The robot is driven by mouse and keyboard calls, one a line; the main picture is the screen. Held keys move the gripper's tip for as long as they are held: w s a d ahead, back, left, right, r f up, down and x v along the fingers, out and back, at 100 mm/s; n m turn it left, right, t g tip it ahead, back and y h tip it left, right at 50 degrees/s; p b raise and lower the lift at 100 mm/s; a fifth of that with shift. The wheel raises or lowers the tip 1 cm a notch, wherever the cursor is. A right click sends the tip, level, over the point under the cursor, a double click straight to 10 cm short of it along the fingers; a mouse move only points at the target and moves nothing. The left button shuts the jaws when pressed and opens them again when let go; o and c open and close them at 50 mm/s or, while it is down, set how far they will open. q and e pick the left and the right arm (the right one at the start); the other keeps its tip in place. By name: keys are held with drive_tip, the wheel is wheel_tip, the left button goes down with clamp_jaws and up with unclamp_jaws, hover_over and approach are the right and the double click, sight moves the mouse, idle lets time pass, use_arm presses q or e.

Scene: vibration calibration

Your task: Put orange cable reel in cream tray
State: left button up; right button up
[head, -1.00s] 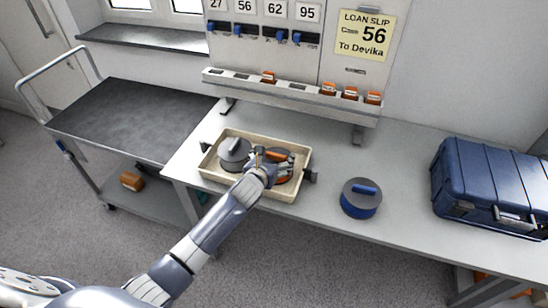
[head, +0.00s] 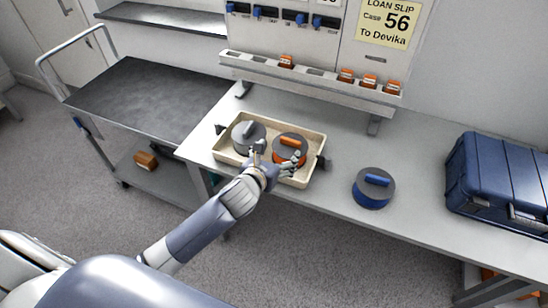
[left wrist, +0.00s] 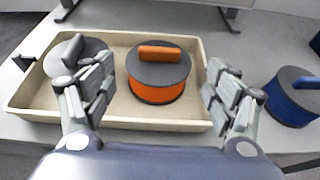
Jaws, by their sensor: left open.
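The orange cable reel (head: 290,148) sits inside the cream tray (head: 228,157), in its right part, with its orange handle up. It also shows in the left wrist view (left wrist: 158,75), resting in the tray (left wrist: 120,125). A grey reel (head: 248,136) lies in the left part of the same tray. My left gripper (head: 276,158) is open at the tray's near side. In the left wrist view its spread fingers (left wrist: 155,95) stand either side of the orange reel, nearer to the camera, with gaps to it. My right gripper is not in view.
A blue reel (head: 373,188) stands on the bench (head: 330,200) right of the tray. A blue case (head: 500,180) is at the far right. A rack (head: 310,80) with orange pieces stands behind. A cart (head: 140,100) is at the left. The bench between tray and case is mostly clear.

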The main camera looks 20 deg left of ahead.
use_arm(q)
drive_tip(key=shift+v, duration=1.1)
